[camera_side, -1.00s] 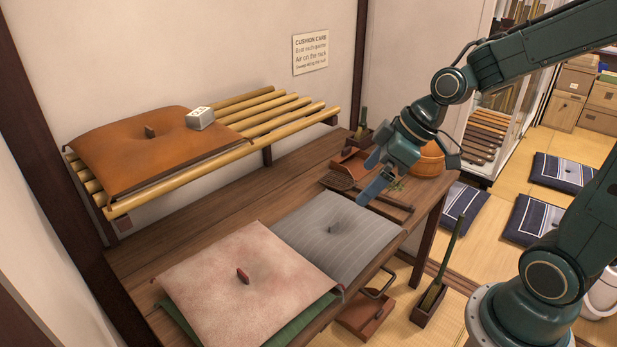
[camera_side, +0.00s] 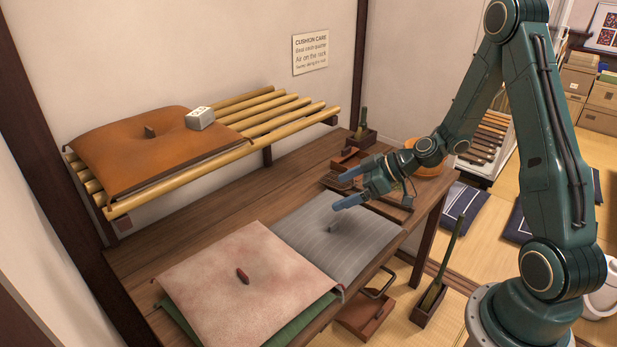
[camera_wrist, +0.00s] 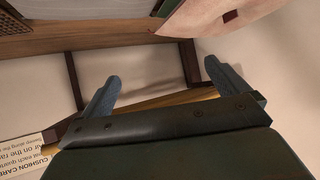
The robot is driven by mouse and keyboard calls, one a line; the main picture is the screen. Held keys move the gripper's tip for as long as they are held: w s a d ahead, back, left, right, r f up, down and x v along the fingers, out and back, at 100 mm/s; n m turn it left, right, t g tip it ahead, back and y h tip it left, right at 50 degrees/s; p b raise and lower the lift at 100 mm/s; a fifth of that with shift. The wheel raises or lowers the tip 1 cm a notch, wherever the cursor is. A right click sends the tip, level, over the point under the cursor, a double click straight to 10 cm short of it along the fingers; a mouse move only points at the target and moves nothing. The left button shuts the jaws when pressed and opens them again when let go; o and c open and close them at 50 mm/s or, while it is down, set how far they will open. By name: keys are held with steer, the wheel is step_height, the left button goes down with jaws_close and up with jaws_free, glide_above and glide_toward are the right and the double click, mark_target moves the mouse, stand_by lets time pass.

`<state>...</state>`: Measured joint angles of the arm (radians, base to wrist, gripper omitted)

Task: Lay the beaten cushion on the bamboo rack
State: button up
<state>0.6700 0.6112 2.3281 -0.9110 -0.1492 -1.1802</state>
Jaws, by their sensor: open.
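The bamboo rack (camera_side: 290,113) is fixed to the wall over the back of the table. An orange cushion (camera_side: 120,165) lies on its left part; the right slats are bare. A grey striped cushion (camera_side: 355,250) lies flat on the table. Left of it, a pink cushion (camera_side: 220,250) lies on top of a green one (camera_side: 310,312). I cannot tell which cushion has been beaten. My gripper (camera_side: 343,188) is open and empty, fingers pointing left, above the grey cushion's far part. The wrist view shows both fingers (camera_wrist: 162,69) apart and part of the pink cushion (camera_wrist: 200,22).
A small white-and-grey block (camera_side: 200,119) sits on the orange cushion's right edge. An orange tub (camera_side: 432,168) stands at the table's right end. A wall sign (camera_side: 310,52) hangs above. The table behind the pink cushion is clear.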

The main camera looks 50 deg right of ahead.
steer(key=d+f+m+t+h, duration=0.2)
steer(key=d+f+m+t, duration=0.1)
steer(key=d+f, duration=0.4)
steer(key=m+t+h, duration=0.1)
steer(key=m+h, duration=0.2)
steer(key=h, duration=0.1)
glide_toward(357, 210)
steer(key=shift+x, duration=0.8)
steer(key=shift+d+f, duration=0.1)
steer(key=shift+f, duration=0.05)
steer(key=shift+x, duration=3.75)
steer(key=c, duration=1.4)
steer(key=shift+r, duration=0.3)
step_height(357, 210, up, 20)
steer(key=shift+f, duration=0.2)
